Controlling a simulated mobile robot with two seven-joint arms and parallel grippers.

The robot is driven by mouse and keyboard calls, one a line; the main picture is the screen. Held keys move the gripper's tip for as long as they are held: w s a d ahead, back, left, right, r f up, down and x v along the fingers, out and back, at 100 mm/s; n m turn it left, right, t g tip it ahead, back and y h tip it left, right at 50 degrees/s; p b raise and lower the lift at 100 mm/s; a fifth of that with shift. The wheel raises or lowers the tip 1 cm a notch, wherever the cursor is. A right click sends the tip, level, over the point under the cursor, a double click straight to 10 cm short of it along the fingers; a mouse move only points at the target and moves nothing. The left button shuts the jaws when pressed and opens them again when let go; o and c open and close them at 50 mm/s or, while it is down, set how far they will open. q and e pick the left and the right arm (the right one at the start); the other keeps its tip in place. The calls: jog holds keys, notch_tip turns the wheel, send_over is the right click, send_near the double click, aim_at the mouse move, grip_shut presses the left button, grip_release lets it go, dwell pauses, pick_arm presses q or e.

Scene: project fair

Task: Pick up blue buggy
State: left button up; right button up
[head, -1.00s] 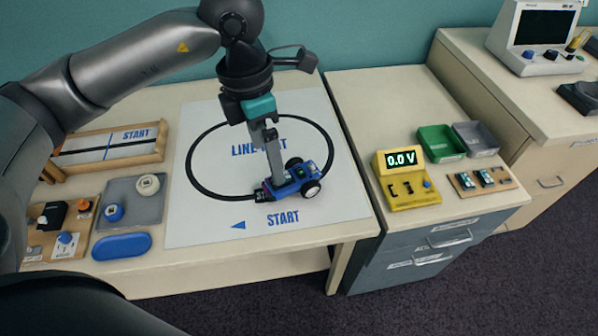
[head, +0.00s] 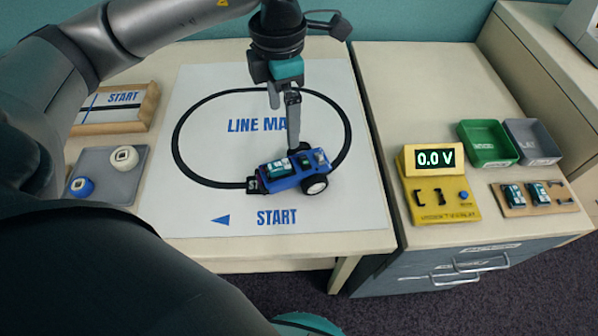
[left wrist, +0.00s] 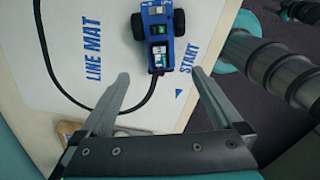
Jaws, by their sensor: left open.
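The blue buggy (head: 291,171) stands on the line mat (head: 215,215), across the lower right of the black loop near START. It has dark wheels and a green-and-white module on top. My left gripper (head: 284,128) points down above the buggy's far side, open and empty. In the left wrist view the buggy (left wrist: 157,40) lies beyond and between the two spread fingers (left wrist: 160,76), apart from them. My right gripper is not in view.
Right of the mat, a yellow meter reading 0.0 V (head: 440,205), a green tray (head: 488,143), a grey tray (head: 533,141) and a wooden board (head: 537,198) stand on a drawer unit. A grey tray with two round parts (head: 105,172) lies left. The mat around the buggy is clear.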

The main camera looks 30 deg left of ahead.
pick_arm(q)
jog(key=b, duration=0.2)
send_near(288, 164)
notch_tip(288, 164, down, 5)
jog(key=shift+f, duration=0.1)
jog(key=shift+f+b, duration=0.45)
jog(key=shift+f, duration=0.65)
jog(key=shift+f+b, duration=0.5)
jog(key=shift+f, duration=1.4)
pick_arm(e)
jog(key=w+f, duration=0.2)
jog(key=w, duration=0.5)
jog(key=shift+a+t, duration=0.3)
pick_arm(q)
jog(key=shift+c, duration=0.2)
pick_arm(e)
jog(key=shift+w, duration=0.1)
pick_arm(q)
jog(key=c, duration=1.1)
